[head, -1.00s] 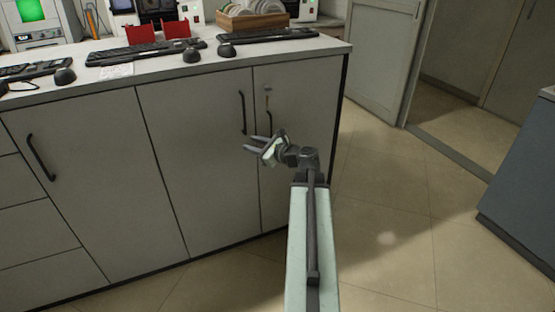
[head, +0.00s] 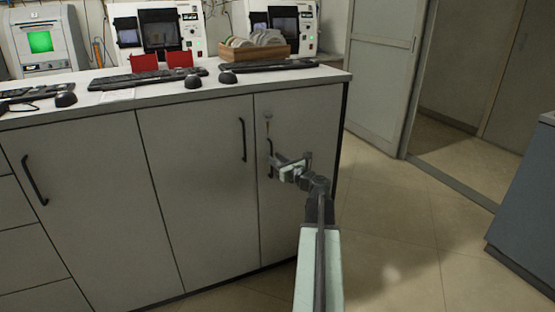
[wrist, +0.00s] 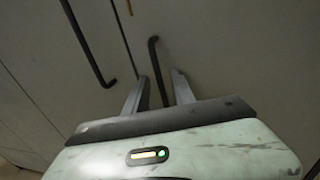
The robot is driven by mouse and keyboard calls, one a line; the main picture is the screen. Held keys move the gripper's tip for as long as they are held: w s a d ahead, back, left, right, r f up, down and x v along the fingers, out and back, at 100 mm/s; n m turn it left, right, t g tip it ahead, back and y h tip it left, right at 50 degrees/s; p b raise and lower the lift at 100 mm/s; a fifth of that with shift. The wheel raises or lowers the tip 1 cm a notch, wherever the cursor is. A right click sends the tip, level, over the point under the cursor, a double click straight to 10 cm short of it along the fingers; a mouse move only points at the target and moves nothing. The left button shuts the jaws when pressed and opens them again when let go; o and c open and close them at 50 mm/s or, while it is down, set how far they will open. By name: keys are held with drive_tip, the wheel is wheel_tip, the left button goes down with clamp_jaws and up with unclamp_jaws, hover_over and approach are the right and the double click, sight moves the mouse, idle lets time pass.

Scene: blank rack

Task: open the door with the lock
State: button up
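The door with the lock (head: 297,215) is the narrow grey cabinet door at the right end of the counter, and it looks shut. Its small round lock (head: 268,116) sits near the top left of the door. Below it is the dark upright handle (head: 270,148), partly hidden by my gripper (head: 277,162). In the wrist view the handle (wrist: 154,55) runs down between the two fingers of my gripper (wrist: 160,77). The fingers stand apart, one to each side of the handle, with gaps visible. I cannot tell how deep between them the handle sits.
The neighbouring cabinet door has its own dark handle (head: 242,140), close on the left; this handle (wrist: 85,45) shows in the wrist view too. The counter top (head: 170,100) holds keyboards, mice and a wooden dish rack (head: 255,52). Tiled floor (head: 390,225) is clear to the right.

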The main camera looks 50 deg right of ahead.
clamp_jaws()
idle(1.4)
